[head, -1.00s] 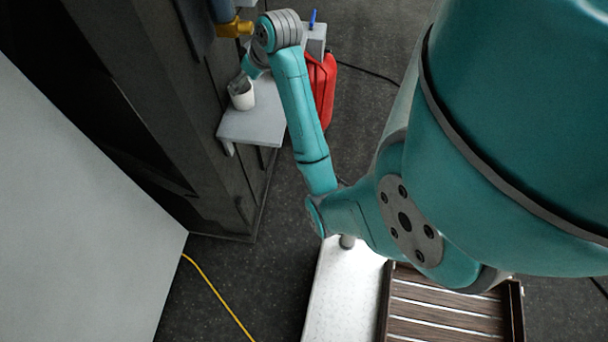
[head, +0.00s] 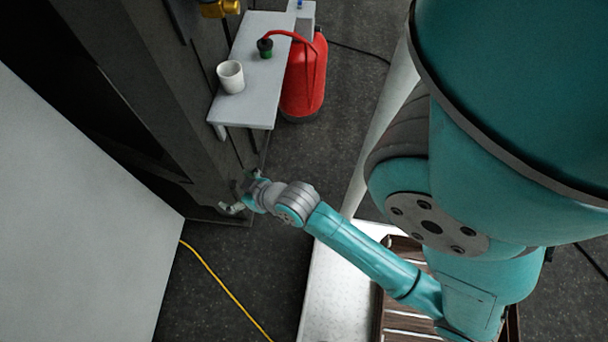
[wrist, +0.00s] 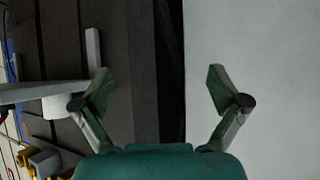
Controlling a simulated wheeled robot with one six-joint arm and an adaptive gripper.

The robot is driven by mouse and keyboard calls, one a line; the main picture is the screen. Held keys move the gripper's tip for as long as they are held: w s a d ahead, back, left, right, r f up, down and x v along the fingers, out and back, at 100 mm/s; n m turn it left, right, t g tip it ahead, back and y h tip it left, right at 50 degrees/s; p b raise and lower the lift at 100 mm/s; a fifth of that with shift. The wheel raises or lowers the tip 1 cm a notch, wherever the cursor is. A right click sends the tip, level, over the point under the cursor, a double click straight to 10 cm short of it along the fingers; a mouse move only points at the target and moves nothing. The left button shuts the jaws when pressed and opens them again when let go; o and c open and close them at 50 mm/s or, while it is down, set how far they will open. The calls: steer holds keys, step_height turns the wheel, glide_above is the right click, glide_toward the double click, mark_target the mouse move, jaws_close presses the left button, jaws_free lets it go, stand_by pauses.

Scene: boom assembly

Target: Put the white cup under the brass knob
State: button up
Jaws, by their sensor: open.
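The white cup (head: 230,77) stands upright on the grey shelf (head: 255,104), near its left edge. The brass knob (head: 220,8) is on the dark wall at the top edge of the head view, partly cut off; the cup shows nearer than it. My gripper (head: 238,193) is open and empty, below the shelf's near end and apart from the cup. In the wrist view my gripper (wrist: 160,88) has its fingers spread with nothing between them.
A red container (head: 304,80) stands right of the shelf. Its red hose ends in a dark nozzle (head: 265,46) over the shelf. A pale panel (head: 80,220) fills the left. A yellow cable (head: 215,280) lies on the floor. A slatted wooden tray (head: 400,325) is at the bottom.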

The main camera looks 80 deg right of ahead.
steer(key=s+a+r+n+t+y, duration=0.1)
steer(key=s+a+r, duration=0.4)
steer(key=s, duration=0.5)
steer(key=s+a+r+n+t+y, duration=0.2)
steer(key=s+a+r, duration=0.3)
steer(key=s, duration=0.5)
steer(key=shift+a+r+n+t, duration=0.3)
steer(key=shift+a+t, duration=0.3)
steer(key=shift+a, duration=0.5)
stand_by(0.3)
